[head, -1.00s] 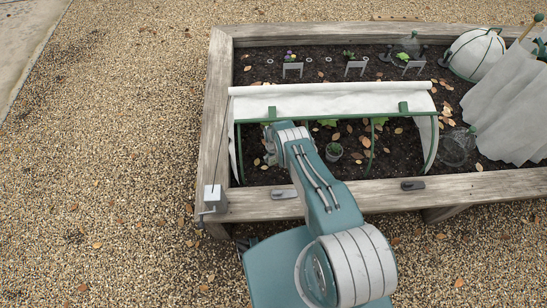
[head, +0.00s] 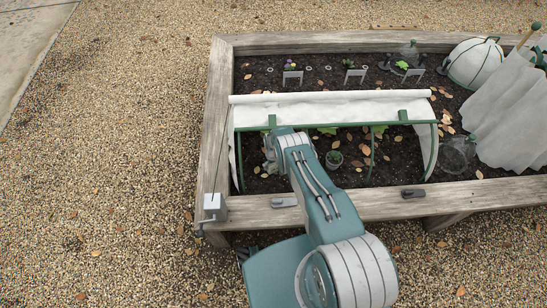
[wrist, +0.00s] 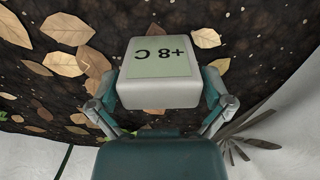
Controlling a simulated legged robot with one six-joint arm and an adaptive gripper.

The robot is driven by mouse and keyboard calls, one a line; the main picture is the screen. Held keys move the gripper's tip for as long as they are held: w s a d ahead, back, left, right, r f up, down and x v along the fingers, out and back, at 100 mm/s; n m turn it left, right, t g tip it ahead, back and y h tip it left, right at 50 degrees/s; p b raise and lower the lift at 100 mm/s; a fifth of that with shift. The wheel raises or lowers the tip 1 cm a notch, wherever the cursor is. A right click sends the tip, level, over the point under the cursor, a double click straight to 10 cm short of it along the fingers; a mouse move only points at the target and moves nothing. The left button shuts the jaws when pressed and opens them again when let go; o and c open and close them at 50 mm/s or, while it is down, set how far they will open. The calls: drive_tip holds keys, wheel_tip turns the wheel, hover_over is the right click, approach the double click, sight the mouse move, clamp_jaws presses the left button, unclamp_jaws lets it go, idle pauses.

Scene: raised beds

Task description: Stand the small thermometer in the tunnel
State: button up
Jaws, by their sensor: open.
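The small thermometer (wrist: 158,85), a pale rounded block with a greenish display reading "+8 C" upside down, fills the middle of the wrist view. My gripper (wrist: 160,92) is open, with one finger on each side of it. Dark soil shows beyond; I cannot tell whether the thermometer touches it. The tunnel (head: 330,107) is a green frame with white fabric rolled up along its open front. My arm's end reaches into its left part. In the head view the thermometer and fingers are hidden.
The wooden bed edge (head: 385,207) runs beneath my arm. A grey box with a crank (head: 214,206) sits at the front left corner. Dry leaves (wrist: 69,30) lie on the soil.

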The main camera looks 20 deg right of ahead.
wheel_tip(320, 180, up, 12)
drive_tip(key=shift+f, duration=0.15)
wheel_tip(320, 180, up, 29)
drive_tip(key=w+t, duration=0.1)
drive_tip(key=w, duration=0.1)
drive_tip(key=s+r+m+t, duration=0.1)
drive_tip(key=s+r, duration=0.5)
drive_tip(key=r, duration=0.4)
drive_tip(key=s+r+t, duration=0.1)
drive_tip(key=s+r, duration=0.4)
drive_tip(key=r, duration=0.5)
drive_tip(key=s+r+t, duration=0.1)
drive_tip(key=s+r, duration=0.2)
drive_tip(key=s, duration=0.5)
drive_tip(key=s+a+r, duration=0.1)
drive_tip(key=s+r, duration=0.3)
drive_tip(key=s, duration=0.4)
drive_tip(key=s+r+m+t, duration=0.1)
drive_tip(key=s+r, duration=0.3)
drive_tip(key=s, duration=0.4)
drive_tip(key=shift+a+r+t, duration=0.15)
drive_tip(key=shift+a+t, duration=0.05)
drive_tip(key=shift+t, duration=0.1)
drive_tip(key=shift+a, duration=0.1)
